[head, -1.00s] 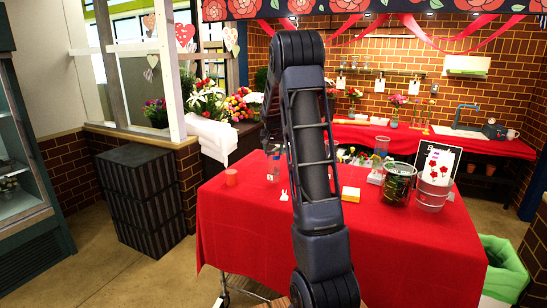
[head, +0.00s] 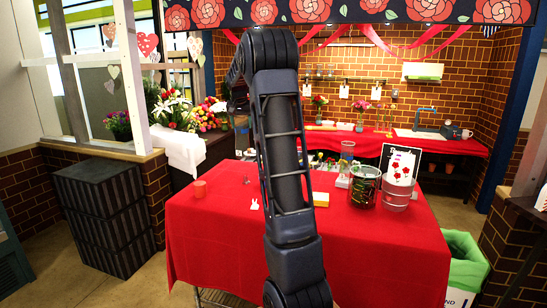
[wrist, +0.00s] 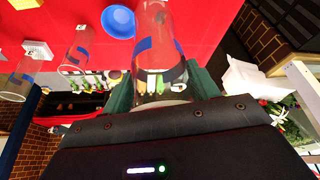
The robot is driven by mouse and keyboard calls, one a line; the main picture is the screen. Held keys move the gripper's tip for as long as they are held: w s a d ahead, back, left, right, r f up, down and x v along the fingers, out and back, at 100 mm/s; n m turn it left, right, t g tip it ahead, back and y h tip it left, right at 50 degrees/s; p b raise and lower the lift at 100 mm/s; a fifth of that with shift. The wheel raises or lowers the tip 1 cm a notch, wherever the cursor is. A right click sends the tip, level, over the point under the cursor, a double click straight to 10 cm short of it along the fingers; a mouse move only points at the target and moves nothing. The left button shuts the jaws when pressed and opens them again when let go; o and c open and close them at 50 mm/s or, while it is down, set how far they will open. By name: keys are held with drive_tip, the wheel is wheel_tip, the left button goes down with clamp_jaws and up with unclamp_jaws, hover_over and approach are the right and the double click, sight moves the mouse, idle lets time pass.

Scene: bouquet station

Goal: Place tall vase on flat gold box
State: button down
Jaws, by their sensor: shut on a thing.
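My gripper (wrist: 163,98) is shut on a clear glass vase with a blue band (wrist: 155,30), seen in the wrist view. In the head view the held vase (head: 241,124) hangs above the far left part of the table, partly behind my arm. Nothing is seen on top of the gold box.
The front of the table is clear.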

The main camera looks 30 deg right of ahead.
drive_tip(key=s+d+r+m+g+h, duration=0.15)
drive_tip(key=s+d+m, duration=0.25)
drive_tip(key=s+d, duration=0.9)
drive_tip(key=s+d+r+m+g+h, duration=0.15)
drive_tip(key=s+d+m, duration=0.25)
drive_tip(key=s+d, duration=0.95)
drive_tip(key=w+d+f+t, duration=0.1)
drive_tip(key=w+d+f, duration=0.1)
drive_tip(key=f, duration=1.7)
drive_tip(key=shift+w+d+f+y, duration=0.25)
drive_tip(key=shift+w+y, duration=0.15)
drive_tip(key=shift+w, duration=0.1)
drive_tip(key=shift+f, duration=0.1)
drive_tip(key=shift+c, duration=2)
unclamp_jaws()
